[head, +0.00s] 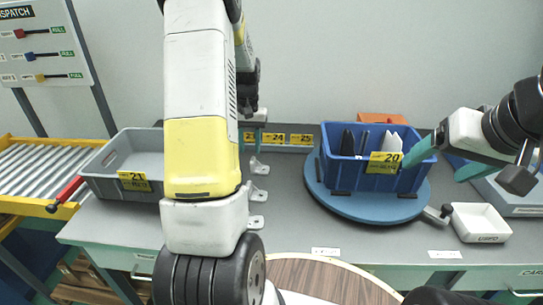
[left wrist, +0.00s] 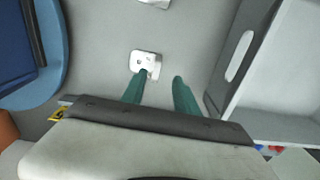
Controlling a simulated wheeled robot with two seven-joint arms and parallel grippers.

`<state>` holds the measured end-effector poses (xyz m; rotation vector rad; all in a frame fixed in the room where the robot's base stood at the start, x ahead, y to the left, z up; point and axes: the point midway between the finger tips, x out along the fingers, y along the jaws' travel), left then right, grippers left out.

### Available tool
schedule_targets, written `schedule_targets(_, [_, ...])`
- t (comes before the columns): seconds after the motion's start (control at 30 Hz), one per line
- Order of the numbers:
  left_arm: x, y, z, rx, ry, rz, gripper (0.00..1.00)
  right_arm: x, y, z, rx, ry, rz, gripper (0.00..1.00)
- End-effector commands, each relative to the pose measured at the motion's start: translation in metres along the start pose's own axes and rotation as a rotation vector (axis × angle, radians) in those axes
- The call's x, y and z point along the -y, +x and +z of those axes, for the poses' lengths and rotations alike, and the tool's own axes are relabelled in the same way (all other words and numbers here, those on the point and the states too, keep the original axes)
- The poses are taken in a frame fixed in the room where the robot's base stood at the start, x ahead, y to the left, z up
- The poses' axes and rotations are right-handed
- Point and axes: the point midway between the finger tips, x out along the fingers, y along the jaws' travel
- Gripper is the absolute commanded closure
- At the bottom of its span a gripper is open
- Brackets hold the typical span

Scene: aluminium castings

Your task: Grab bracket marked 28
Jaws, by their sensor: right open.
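Several small silver brackets stand in a column on the grey table in the head view: a far one (head: 259,166), a middle one (head: 258,194) and a near one (head: 256,222). I cannot read a 28 on any. My left gripper (left wrist: 160,84) has its two green fingers apart and nothing between them. In the left wrist view one bracket (left wrist: 146,63) lies just beyond the left finger's tip, partly overlapped by it; I cannot tell whether they touch. My left arm hides part of the table. My right gripper (head: 438,166) is open beside the blue bin (head: 350,175).
The blue bin, tagged 20, holds dark and white parts on a round blue turntable (head: 335,203). A grey bin (head: 105,160) tagged 21 stands left. A white tray (head: 480,222) is at right. Yellow tags (head: 274,138) line the table's back.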

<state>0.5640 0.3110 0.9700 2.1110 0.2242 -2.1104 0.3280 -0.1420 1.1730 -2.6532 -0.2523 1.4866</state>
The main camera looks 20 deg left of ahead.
Motion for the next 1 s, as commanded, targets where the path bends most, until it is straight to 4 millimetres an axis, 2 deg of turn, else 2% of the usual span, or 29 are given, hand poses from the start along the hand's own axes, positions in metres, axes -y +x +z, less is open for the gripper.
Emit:
schedule_targets(0.43, [-0.006, 0.059, -0.004, 0.003, -0.001, 0.001, 0.64, 0.0, 0.0, 0.0, 0.0, 0.0, 0.0, 0.21])
schedule_targets(0.73, [-0.006, 0.065, -0.005, 0.0, 0.0, 0.001, 0.64, 0.0, 0.0, 0.0, 0.0, 0.0, 0.0, 0.21])
schedule_targets(0.77, [-0.006, 0.065, -0.005, 0.0, 0.0, 0.001, 0.66, 0.0, 0.0, 0.0, 0.0, 0.0, 0.0, 0.21])
schedule_targets(0.93, [-0.006, 0.065, -0.005, 0.0, 0.0, 0.001, 0.99, 0.0, 0.0, 0.0, 0.0, 0.0, 0.0, 0.21])
schedule_targets(1.0, [-0.007, 0.065, -0.005, 0.0, 0.0, 0.001, 1.0, 0.0, 0.0, 0.0, 0.0, 0.0, 0.0, 0.21])
